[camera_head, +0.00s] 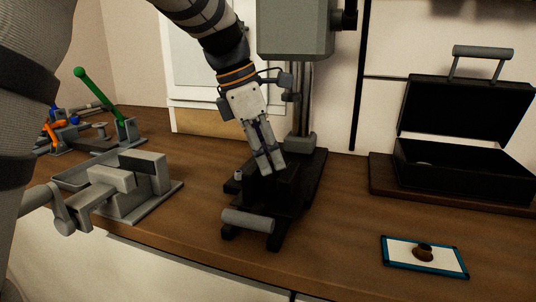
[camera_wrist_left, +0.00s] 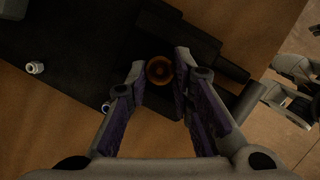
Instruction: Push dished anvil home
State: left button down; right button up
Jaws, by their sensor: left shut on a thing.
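A small round brown part, which looks like the dished anvil (camera_wrist_left: 159,70), sits between my left fingertips in the left wrist view. My left gripper (camera_head: 267,167) points down over the black press base (camera_head: 312,172) and is shut on this part. The left gripper also shows in the wrist view (camera_wrist_left: 159,76), with one finger on each side of the part. The head view hides the part behind the fingers, and I cannot tell how deep it sits. My right gripper is not in view.
The grey press head (camera_head: 296,28) and its column stand close behind my left gripper. A grey bar handle (camera_head: 248,220) sticks out in front. A grey vise (camera_head: 125,190) is left. A mat (camera_head: 400,255) with a brown part (camera_head: 424,251) and an open black case (camera_head: 450,158) are right.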

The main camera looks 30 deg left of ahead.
aim_at(268, 157)
pick_arm(q)
jog(key=shift+f, duration=0.15)
dwell(0.5)
jog(key=shift+f, duration=0.3)
jog(key=shift+r, duration=0.45)
jog(key=shift+f, duration=0.5)
notch_tip(268, 157, up, 11)
jog(key=shift+r, duration=0.2)
dwell(0.7)
